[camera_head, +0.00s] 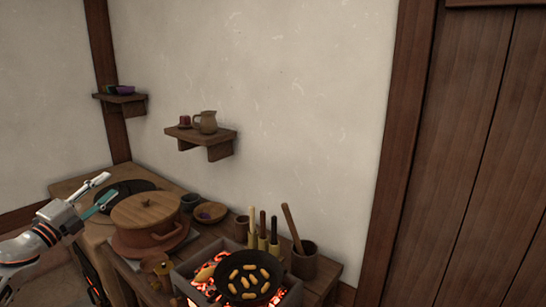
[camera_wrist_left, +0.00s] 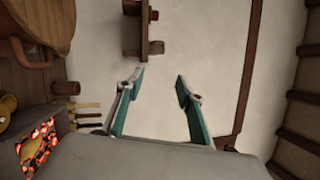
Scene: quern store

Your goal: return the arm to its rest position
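My left arm comes in from the left edge of the head view. Its gripper (camera_head: 104,190) is held in front of the left part of the wooden counter, left of the lidded clay pot (camera_head: 148,236). Its two fingers are apart with nothing between them. In the left wrist view the same gripper (camera_wrist_left: 159,84) is open and empty, with pale wall beyond the fingertips. A dark round disc (camera_head: 132,188) on the counter is partly hidden behind the fingers. My right gripper is in neither view.
A black pan (camera_head: 247,292) with several yellowish pieces sits over a brazier of glowing coals (camera_head: 205,292). Upright tools and a mortar (camera_head: 304,262) stand behind it. A wall shelf (camera_head: 201,137) holds a jug (camera_head: 206,122). Free room lies right of the counter.

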